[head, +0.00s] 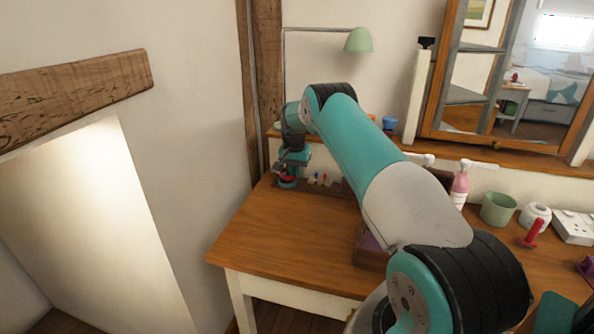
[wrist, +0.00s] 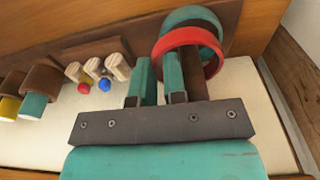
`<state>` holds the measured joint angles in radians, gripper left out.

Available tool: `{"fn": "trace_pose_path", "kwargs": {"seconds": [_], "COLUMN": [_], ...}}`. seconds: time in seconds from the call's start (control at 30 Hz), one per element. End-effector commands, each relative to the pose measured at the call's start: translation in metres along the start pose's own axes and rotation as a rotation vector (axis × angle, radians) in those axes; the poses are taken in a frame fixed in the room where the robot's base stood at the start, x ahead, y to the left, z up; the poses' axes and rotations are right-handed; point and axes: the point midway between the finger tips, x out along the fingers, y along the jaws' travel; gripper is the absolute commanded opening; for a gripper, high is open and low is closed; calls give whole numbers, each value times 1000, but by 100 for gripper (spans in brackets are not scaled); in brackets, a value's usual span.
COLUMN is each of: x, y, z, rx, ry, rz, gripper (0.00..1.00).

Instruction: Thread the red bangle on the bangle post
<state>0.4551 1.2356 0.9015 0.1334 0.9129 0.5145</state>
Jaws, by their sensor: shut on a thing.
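The red bangle (wrist: 213,70) is at the fingertips of my gripper (wrist: 157,68) in the wrist view, its left rim at the jaws. My gripper is shut on it. A teal ring (wrist: 212,20) lies just behind and above the red bangle. A dark brown post-like piece (wrist: 196,84) shows inside the red ring's outline; I cannot tell whether the ring is around it or in front of it. In the head view my gripper (head: 289,168) is low at the table's far left corner, with a bit of the red bangle (head: 288,178) showing; my arm hides much there.
Small wooden pegs with red and blue ends (wrist: 98,70) and brown rolls (wrist: 40,82) sit left of my gripper. The wooden table (head: 275,235) is clear in front. A pink bottle (head: 460,185), green cup (head: 498,209) and red-handled item (head: 532,232) stand right.

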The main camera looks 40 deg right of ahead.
Motion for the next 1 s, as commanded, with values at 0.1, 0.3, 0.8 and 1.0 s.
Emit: {"fn": "trace_pose_path", "kwargs": {"seconds": [0.1, 0.3, 0.8, 1.0], "x": [9, 10, -6, -58], "y": [-11, -12, -11, -9], "z": [8, 9, 8, 4], "rx": [-33, -33, -31, -25], "ry": [-3, -3, -1, 12], "rz": [-12, -12, -13, -19], "gripper": [0, 0, 31, 36]}}
